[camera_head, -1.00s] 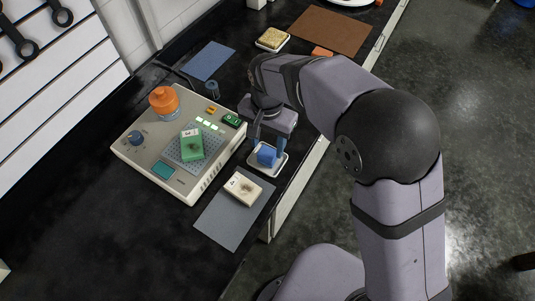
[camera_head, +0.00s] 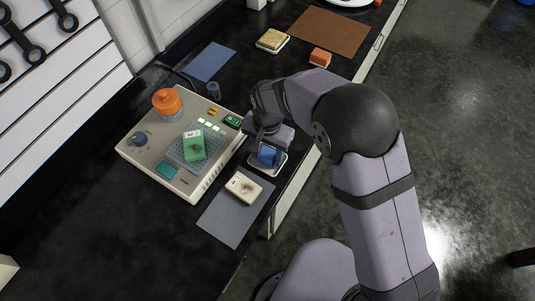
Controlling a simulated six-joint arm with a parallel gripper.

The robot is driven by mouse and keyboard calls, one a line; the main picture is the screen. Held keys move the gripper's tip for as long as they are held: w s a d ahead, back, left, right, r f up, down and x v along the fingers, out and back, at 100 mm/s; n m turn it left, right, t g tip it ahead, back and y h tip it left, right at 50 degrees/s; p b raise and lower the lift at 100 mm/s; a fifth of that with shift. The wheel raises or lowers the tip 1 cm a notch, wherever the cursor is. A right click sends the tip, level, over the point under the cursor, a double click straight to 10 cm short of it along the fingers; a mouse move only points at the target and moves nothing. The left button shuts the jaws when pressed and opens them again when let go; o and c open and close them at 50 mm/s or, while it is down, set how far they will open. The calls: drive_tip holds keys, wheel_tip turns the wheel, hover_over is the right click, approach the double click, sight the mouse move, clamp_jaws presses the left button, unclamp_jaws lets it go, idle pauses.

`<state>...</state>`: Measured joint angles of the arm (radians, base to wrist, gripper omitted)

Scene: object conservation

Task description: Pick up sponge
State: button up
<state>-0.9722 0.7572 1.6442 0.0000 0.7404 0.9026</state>
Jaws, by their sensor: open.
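A blue sponge-like block (camera_head: 269,158) sits in a small white dish (camera_head: 259,172) beside the grey device. My gripper (camera_head: 265,150) points down right over the blue block. Its jaws are open, with the fingers at or beside the block; contact cannot be made out. The gripper body hides the block's upper part. A yellowish sponge-like block (camera_head: 272,38) lies in another pale dish at the back.
The grey device (camera_head: 150,165) carries a green block (camera_head: 194,146) and an orange knob-like container (camera_head: 166,101). A whitish block (camera_head: 243,188) lies on a grey mat (camera_head: 222,222). An orange block (camera_head: 320,57) lies near a brown mat (camera_head: 338,28). The front-left bench is clear.

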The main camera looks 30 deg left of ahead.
sight(267, 153)
drive_tip(key=c, duration=0.8)
drive_tip(key=shift+r, duration=0.1)
wheel_tip(267, 153, up, 10)
drive_tip(key=b, duration=0.3)
